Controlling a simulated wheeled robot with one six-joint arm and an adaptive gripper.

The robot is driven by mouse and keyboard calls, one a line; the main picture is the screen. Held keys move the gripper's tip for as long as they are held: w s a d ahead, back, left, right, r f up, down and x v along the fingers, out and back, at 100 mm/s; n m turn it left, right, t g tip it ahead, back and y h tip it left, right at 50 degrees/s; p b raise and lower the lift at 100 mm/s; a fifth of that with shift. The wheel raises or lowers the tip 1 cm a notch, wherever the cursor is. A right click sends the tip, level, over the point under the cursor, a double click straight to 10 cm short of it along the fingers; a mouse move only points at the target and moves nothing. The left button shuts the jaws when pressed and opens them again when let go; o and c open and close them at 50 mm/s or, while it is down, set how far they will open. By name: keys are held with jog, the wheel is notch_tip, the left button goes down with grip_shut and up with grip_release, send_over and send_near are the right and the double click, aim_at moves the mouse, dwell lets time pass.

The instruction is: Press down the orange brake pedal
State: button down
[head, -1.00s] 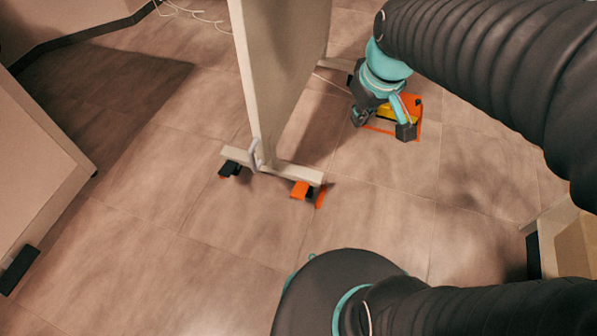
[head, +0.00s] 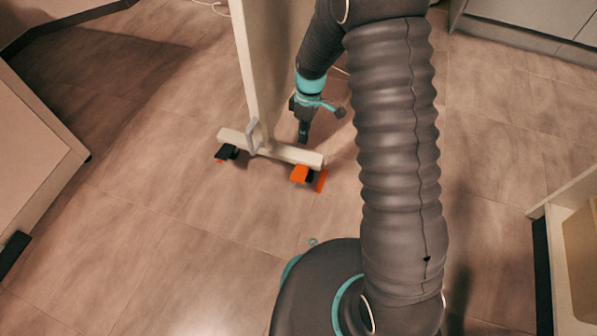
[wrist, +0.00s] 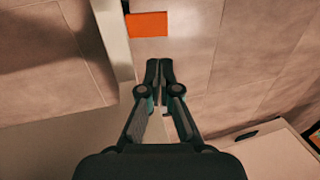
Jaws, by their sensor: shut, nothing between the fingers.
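The orange brake pedal (head: 300,174) sits low at the right end of the pale stand foot (head: 272,151), near the floor. It also shows in the wrist view as a flat orange patch (wrist: 147,24) at the top, beside the pale beam. My gripper (head: 303,138) points down just behind the foot, apart from the pedal. In the wrist view my gripper (wrist: 160,68) has its fingers together and empty, with the orange patch beyond the tips and slightly left. Whether the pedal is pressed, I cannot tell.
A tall pale panel (head: 258,60) rises from the foot beside my gripper. A black caster (head: 228,152) is at the foot's left end, and an orange plate (head: 321,181) is right of the pedal. Cabinets stand left and right; the floor in front is mostly clear.

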aim_at(299, 178)
jog(key=shift+a+f, duration=0.15)
jog(key=shift+f, duration=0.5)
jog(key=shift+f, duration=0.1)
jog(key=b+x, duration=0.2)
jog(key=x, duration=1.1)
jog(key=shift+s+f, duration=0.2)
jog(key=shift+f, duration=0.15)
